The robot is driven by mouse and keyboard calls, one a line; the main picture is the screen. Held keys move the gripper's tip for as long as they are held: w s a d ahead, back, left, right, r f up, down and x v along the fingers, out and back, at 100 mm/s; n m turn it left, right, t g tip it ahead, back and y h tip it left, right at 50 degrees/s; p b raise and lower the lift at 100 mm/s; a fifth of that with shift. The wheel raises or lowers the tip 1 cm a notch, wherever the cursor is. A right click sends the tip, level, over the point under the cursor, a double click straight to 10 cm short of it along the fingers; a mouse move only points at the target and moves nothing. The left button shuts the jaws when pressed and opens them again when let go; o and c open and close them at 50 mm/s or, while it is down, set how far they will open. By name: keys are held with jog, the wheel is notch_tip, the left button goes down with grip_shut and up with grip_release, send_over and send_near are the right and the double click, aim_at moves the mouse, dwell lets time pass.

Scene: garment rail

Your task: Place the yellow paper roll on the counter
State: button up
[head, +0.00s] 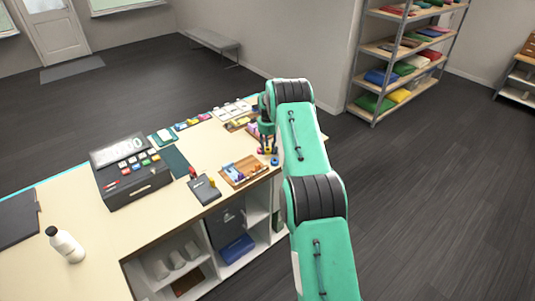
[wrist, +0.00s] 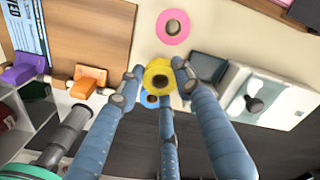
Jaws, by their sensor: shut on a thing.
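The yellow paper roll (wrist: 158,78) sits between the fingertips of my gripper (wrist: 155,80) in the wrist view, with its round open end facing the camera. The fingers are shut on it. In the head view my gripper (head: 267,143) is over the far right end of the counter (head: 85,230), near its front edge. Whether the roll touches the counter top cannot be told. In the wrist view a pink roll (wrist: 173,27) lies on the counter just past the yellow one, and part of a blue roll (wrist: 150,101) shows below it.
A wooden tray (head: 238,182) with small items lies left of my gripper. A cash register (head: 130,170), a dark pad with a stamp (head: 203,190) and a white bottle (head: 65,244) stand further left. Open shelves are under the counter. The floor to the right is clear.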

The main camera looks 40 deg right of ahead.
aim_at(268, 149)
jog(key=shift+w, duration=0.1)
dwell(0.3)
jog(key=shift+f+p, duration=0.3)
jog(key=shift+f, duration=1.45)
jog(key=shift+f, duration=0.15)
jog(key=o, duration=0.7)
notch_tip(268, 149, up, 12)
jog(key=shift+r+b, duration=0.15)
jog(key=shift+b, duration=0.45)
jog(key=shift+r, duration=0.1)
